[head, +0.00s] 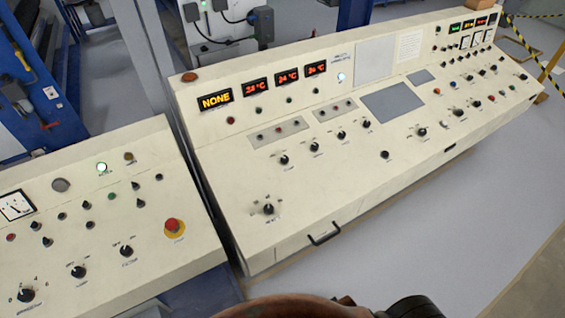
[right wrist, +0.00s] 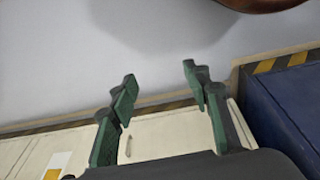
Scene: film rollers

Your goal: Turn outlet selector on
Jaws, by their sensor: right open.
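A long cream control console (head: 240,225) carries several black rotary knobs. One knob (head: 268,209) sits alone near its front left corner, and a row of knobs (head: 315,147) runs behind it. The labels are too small to read, so I cannot tell which knob is the outlet selector. My right gripper (right wrist: 160,85) shows only in the right wrist view. It is open and empty, with its green-padded fingers apart above a pale panel (right wrist: 150,135) with a small handle. No knob shows between the fingers. My left gripper is not in view.
A second cream console (head: 150,215) with a gauge, knobs and a red emergency button (head: 174,226) stands at left. A front handle (head: 324,234) sticks out below the lone knob. Grey floor (head: 410,235) lies open in front. A blue cabinet (right wrist: 285,110) is right in the wrist view.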

